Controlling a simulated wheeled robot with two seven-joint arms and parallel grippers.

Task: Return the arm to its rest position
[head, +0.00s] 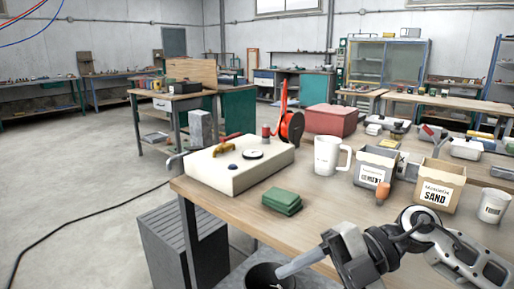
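My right arm comes in from the lower right, and its gripper (342,256) is over the front edge of the workbench (235,203). A pale grey bar (302,262) extends from the gripper toward the left, its far end over a dark round container (268,277) at the bottom edge. I cannot tell whether the bar is gripped or is part of the gripper, nor whether the fingers are open or shut. My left arm and gripper are not in view.
A cream box machine (232,177), a green block (283,201), a white mug (331,155), a cement box (375,167), a sand box (437,187) and a white cup (494,206) stand on the bench. A grey slatted cabinet (165,248) is lower left. Open floor lies left.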

